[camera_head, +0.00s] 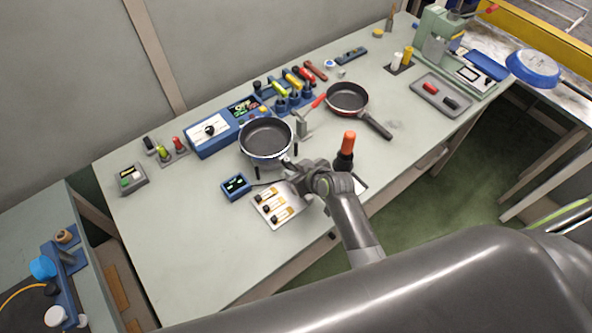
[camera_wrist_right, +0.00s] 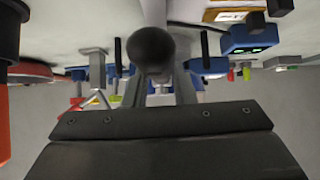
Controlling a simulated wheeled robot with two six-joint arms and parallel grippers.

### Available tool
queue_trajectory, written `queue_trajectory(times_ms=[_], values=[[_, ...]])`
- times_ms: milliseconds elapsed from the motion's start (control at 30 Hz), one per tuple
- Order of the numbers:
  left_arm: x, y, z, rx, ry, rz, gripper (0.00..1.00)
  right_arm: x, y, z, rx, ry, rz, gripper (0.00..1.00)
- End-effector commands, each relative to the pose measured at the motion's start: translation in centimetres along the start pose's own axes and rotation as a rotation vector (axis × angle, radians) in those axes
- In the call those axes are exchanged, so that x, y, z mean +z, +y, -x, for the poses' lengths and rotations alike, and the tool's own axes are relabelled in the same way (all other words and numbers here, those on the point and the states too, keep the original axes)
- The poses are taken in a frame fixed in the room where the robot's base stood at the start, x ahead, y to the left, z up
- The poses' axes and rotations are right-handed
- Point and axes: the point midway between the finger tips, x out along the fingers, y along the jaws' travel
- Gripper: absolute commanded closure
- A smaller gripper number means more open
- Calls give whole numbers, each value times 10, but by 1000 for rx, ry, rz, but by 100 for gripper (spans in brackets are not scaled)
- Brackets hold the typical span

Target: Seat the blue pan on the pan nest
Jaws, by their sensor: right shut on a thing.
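The blue pan (camera_head: 266,137), dark inside with a bluish outer wall, is upright and looks level at the middle left of the table. My right gripper (camera_head: 291,166) is shut on its handle from the near side. In the right wrist view the dark round handle end (camera_wrist_right: 151,50) shows between the fingers. Dark posts, which look like the pan nest (camera_head: 257,173), show under the pan's edge; the pan hides most of it. I cannot tell whether the pan rests on them or is just above. My left gripper is not in view.
A red pan (camera_head: 347,96) lies right of the blue pan. A blue control box (camera_head: 212,134) stands left, a small blue display (camera_head: 236,186) and a tray of vials (camera_head: 265,206) in front. An orange-topped bottle (camera_head: 347,143) stands close to my right wrist. Another blue round object (camera_head: 535,66) is far right.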

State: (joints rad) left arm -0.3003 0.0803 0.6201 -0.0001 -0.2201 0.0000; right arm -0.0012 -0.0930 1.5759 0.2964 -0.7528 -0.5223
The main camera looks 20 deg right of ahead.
Motion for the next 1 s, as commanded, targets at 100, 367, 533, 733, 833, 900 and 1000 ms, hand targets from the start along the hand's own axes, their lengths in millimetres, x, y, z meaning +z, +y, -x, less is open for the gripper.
queue_trajectory(times_ms=[100, 367, 533, 733, 833, 900, 1000], values=[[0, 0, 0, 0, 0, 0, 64, -2, 0, 0, 1, 5, 0, 100], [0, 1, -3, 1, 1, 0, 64, 1, 0, -2, 1, 7, 0, 100], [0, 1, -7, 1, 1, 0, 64, 6, 0, -4, 2, 13, 1, 100], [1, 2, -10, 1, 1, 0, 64, 10, 0, -6, 2, 18, 1, 100], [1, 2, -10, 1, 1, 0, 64, 10, 0, -6, 2, 19, 1, 100], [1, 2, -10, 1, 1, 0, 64, 9, 0, -6, 2, 19, 1, 100], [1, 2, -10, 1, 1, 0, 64, 9, 0, -6, 2, 19, 1, 100]])
